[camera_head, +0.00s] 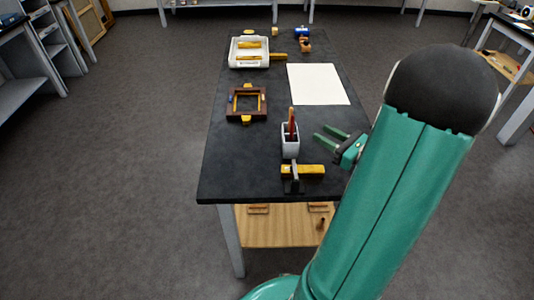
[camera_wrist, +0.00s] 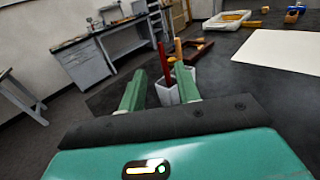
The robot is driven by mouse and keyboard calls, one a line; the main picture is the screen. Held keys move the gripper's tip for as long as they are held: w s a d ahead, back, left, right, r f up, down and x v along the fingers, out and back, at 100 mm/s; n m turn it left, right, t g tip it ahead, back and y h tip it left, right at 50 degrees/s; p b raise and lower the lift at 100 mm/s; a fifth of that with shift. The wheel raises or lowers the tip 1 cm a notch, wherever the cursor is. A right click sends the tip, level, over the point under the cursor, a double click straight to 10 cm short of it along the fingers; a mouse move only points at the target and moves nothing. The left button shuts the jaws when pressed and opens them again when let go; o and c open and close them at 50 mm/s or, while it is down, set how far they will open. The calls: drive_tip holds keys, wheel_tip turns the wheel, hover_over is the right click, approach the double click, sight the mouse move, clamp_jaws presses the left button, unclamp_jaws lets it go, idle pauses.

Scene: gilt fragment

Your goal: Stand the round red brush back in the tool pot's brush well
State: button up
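The tool pot (camera_head: 290,142) is a small white square pot on the black table, and it also shows between my fingers in the wrist view (camera_wrist: 166,95). A dark red stick, which looks like the round red brush (camera_head: 291,119), stands nearly upright in the pot; it also shows in the wrist view (camera_wrist: 162,60). A tan wooden handle (camera_wrist: 178,49) stands beside it. I cannot tell which well each is in. My gripper (camera_head: 321,133) is open and empty, just right of the pot, with its green fingers pointing at it; they also show in the wrist view (camera_wrist: 160,70).
A yellow block in a dark holder (camera_head: 304,170) lies at the table's near edge. A brown wooden frame (camera_head: 246,102) is left of the pot. A white sheet (camera_head: 318,84) and a white tray (camera_head: 248,53) lie farther back. The table's left front is clear.

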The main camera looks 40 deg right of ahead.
drive_tip(key=w+a+r+n+g+y, duration=0.1)
drive_tip(key=a+r+n+g+y, duration=0.15)
drive_tip(key=a+n+g, duration=0.75)
drive_tip(key=w+a+r+n+g+y, duration=0.1)
drive_tip(key=a+n+y, duration=0.35)
drive_tip(key=a, duration=1.05)
drive_tip(key=s+a+r+n+h, duration=0.2)
drive_tip(key=s+a+n+h, duration=0.1)
drive_tip(key=n, duration=0.6)
drive_tip(key=s+a+r+n+h, duration=0.3)
drive_tip(key=a+n+h, duration=0.2)
drive_tip(key=n, duration=0.5)
drive_tip(key=shift+s+a+r+g+h, duration=0.25)
drive_tip(key=shift+s+g+h, duration=0.15)
drive_tip(key=shift+h, duration=0.8)
